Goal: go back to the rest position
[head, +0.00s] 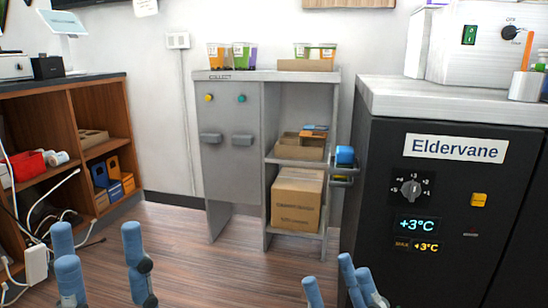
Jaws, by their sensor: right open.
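My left gripper (101,262) shows at the lower left in the head view. Its blue fingers stand upright and spread apart, with nothing between them, so it is open. My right gripper (332,284) shows at the bottom, right of centre. Its blue fingers are also apart and empty, so it is open. Both grippers are in front of the wooden floor (200,270) and touch nothing that I can see. The lower parts of both grippers are cut off by the bottom edge.
A grey collect stand (230,180) with several cups (243,57) on top stands ahead. A black Eldervane fridge (385,240) with a light counter is close at right. A wooden shelf (75,110) with loose white cables is at left. The floor between is clear.

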